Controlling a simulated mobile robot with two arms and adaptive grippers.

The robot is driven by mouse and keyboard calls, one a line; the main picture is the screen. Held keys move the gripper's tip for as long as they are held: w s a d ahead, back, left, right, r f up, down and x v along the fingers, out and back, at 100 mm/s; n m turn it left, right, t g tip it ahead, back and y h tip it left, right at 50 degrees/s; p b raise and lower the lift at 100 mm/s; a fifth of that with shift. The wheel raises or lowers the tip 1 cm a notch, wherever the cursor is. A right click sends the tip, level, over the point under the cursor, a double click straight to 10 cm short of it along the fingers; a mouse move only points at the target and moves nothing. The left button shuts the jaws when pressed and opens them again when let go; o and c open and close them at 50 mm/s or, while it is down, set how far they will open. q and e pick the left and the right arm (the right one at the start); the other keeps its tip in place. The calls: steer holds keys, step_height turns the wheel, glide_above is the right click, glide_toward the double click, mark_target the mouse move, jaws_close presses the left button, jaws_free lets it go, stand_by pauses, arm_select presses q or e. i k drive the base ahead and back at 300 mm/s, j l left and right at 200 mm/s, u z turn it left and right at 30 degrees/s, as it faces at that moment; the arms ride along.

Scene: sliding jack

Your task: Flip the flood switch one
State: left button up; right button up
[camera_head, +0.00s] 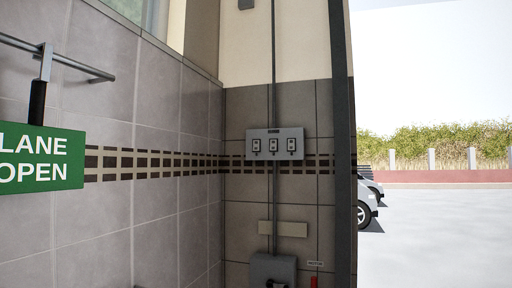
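A grey switch panel (299,133) is fixed to the tiled end wall, a little right of the middle of the view. It carries three small switches side by side: a left one (257,146), a middle one (273,146) and a right one (291,145). A small label above them is too small to read, so I cannot tell which switch is flood one. The switch positions are also too small to tell. Neither of my grippers shows in the view.
A dark conduit (274,60) runs up from the panel. Below are a blank beige plate (283,228) and a grey box (272,266). A green "LANE OPEN" sign (40,158) hangs from a rail (75,63) at left. A dark post (342,130) bounds the wall; outside, a white car (366,205) stands on paving.

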mark_target(256, 143)
steer(key=i+l, duration=0.2)
steer(key=i, duration=0.3)
steer(key=i+l, duration=0.15)
steer(key=i, duration=0.3)
steer(key=i+l+u, duration=0.1)
steer(key=i, duration=0.4)
steer(key=i+l, duration=0.3)
steer(key=i, duration=0.15)
steer(key=i+l+u, duration=0.1)
steer(key=i+l, duration=0.15)
steer(key=i, duration=0.2)
